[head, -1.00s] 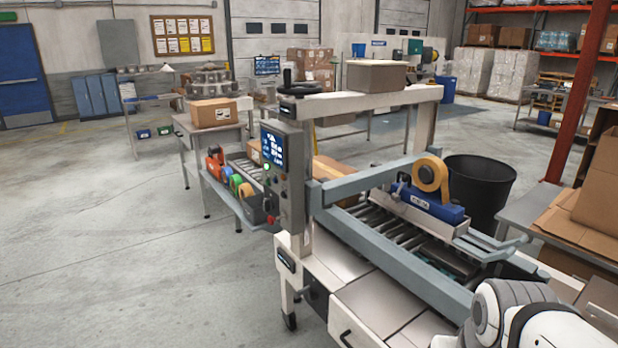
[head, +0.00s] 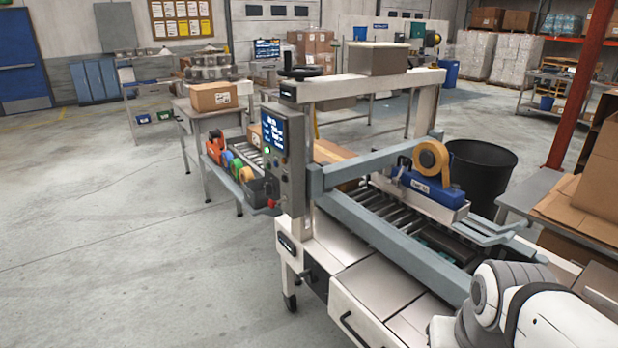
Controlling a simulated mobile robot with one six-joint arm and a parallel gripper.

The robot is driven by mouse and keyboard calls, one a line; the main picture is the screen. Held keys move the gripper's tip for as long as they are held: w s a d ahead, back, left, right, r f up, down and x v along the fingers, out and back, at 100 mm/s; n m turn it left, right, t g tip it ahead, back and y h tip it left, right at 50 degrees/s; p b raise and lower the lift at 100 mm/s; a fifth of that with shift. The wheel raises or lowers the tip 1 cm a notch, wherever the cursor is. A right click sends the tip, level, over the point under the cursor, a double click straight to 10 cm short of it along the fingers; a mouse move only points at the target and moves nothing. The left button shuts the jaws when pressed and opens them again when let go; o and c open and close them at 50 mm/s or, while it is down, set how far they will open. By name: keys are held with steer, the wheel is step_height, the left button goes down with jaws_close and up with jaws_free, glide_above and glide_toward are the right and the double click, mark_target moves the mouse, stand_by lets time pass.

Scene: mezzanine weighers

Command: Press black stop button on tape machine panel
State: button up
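The tape machine (head: 375,265) stands in the middle of the view, with a roller bed and a blue tape head (head: 430,186) carrying an orange tape roll. A red control (head: 271,203) shows near the bottom. I cannot make out the black stop button for certain at this size. My gripper is out of view; only part of my white arm shows at the lower right.
A shelf with colored tape rolls (head: 232,165) sits just behind and left of the panel. A carton (head: 213,96) lies on a table beyond. A black bin (head: 482,172) and cardboard (head: 600,190) stand to the right. The floor (head: 140,260) on the left is clear.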

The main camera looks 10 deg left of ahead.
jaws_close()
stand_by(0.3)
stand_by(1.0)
